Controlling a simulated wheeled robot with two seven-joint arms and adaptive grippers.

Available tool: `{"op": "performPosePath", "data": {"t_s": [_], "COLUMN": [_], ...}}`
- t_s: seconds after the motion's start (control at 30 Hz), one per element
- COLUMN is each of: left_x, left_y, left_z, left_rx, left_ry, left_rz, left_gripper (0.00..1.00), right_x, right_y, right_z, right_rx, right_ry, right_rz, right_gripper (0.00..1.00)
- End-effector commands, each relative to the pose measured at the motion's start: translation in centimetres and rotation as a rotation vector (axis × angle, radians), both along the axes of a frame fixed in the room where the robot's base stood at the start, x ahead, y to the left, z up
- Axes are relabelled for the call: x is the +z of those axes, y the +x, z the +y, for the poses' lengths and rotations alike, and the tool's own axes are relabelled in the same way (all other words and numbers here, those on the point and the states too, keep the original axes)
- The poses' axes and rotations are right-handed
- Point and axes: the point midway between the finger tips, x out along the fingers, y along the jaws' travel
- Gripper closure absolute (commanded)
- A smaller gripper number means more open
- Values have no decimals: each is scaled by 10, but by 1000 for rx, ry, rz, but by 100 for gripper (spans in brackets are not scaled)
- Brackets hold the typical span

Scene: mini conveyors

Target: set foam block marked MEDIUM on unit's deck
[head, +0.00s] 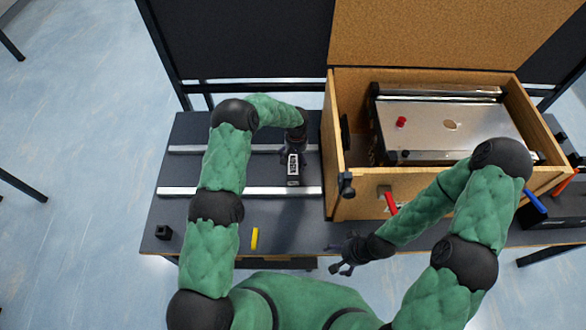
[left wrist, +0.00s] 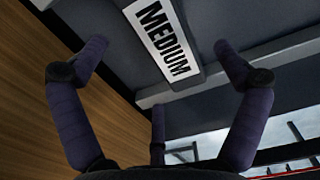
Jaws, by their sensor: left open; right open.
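The foam block (head: 293,178) is dark with a white label, on the grey bench left of the wooden crate. In the left wrist view the label on the block (left wrist: 165,38) reads MEDIUM. My left gripper (head: 296,145) is over the block, pointing down. In the left wrist view its fingers (left wrist: 161,45) are spread open on either side of the block, with gaps to it. The unit's deck (head: 470,122), a silver top, lies inside the open crate. My right gripper (head: 343,262) is open and empty in front of the crate.
The wooden crate (head: 330,150) has raised walls and an upright lid. Two pale rails (head: 240,191) cross the bench. A red knob (head: 401,122) stands on the deck. A black cube (head: 163,232) and a yellow piece (head: 254,239) lie at the front left.

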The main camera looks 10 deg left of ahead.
Motion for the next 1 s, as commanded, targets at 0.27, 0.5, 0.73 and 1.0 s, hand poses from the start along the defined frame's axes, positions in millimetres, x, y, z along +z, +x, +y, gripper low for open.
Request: {"op": "performPosePath", "data": {"t_s": [0.27, 0.5, 0.73, 1.0], "left_x": [-40, -49, -49, -49], "left_y": [-3, -2, -2, -2], "left_z": [0, 1, 1, 1], "left_rx": [-1, -1, -1, 0], "left_ry": [1, 0, 0, 0], "left_rz": [2, 0, 0, 1], "left_gripper": [3, 3, 25, 64], "right_x": [-18, -20, -20, -20], "right_y": [0, 0, 0, 0], "right_z": [0, 0, 0, 0], "right_rx": [0, 0, 0, 0], "right_ry": [0, 0, 0, 0], "right_rz": [0, 0, 0, 0], "right_gripper": [8, 8, 8, 8]}}
